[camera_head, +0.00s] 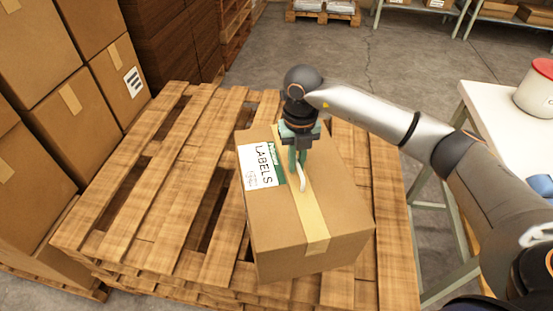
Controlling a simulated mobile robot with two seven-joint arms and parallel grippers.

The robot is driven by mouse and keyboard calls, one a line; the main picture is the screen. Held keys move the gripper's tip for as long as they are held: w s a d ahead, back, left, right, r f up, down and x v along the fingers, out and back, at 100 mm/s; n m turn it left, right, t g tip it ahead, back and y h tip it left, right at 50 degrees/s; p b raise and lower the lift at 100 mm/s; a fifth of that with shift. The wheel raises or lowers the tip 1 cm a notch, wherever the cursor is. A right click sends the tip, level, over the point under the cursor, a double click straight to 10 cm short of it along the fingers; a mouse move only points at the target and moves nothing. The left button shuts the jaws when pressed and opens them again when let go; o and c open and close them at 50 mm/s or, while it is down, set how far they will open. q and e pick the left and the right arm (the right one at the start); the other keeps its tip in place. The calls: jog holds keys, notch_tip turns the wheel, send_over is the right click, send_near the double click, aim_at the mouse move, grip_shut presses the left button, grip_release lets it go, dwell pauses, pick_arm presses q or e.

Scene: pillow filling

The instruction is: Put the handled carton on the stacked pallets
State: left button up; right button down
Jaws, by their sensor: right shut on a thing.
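The handled carton (290,232) is a brown cardboard box with a tan tape strip, a white and green label reading "LABELS" and a pale handle on top. It is over the right half of the stacked wooden pallets (150,215). I cannot tell whether its base touches the slats. My right gripper (299,172) points down at the top of the carton and is shut on its handle. The fingers partly hide the handle. My left gripper is not in view.
Stacked cartons (75,105) stand close on the left. A white table (490,130) with a red-lidded tub (537,95) and a blue item (541,186) is on the right. The left part of the pallets is bare. Grey floor (340,60) is open behind.

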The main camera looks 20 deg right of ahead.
aim_at(318, 163)
jog(key=d+f, duration=0.6)
jog(key=shift+w+d, duration=0.2)
jog(key=shift+d+f, duration=0.15)
jog(key=shift+f, duration=0.75)
jog(key=shift+d+f, duration=0.15)
jog(key=shift+f, duration=0.75)
jog(key=c, duration=1.4)
grip_release()
jog(key=shift+s+f, duration=0.1)
jog(key=shift+f, duration=0.05)
jog(key=o, duration=0.5)
notch_tip(318, 163, up, 12)
jog(key=shift+r, duration=0.1)
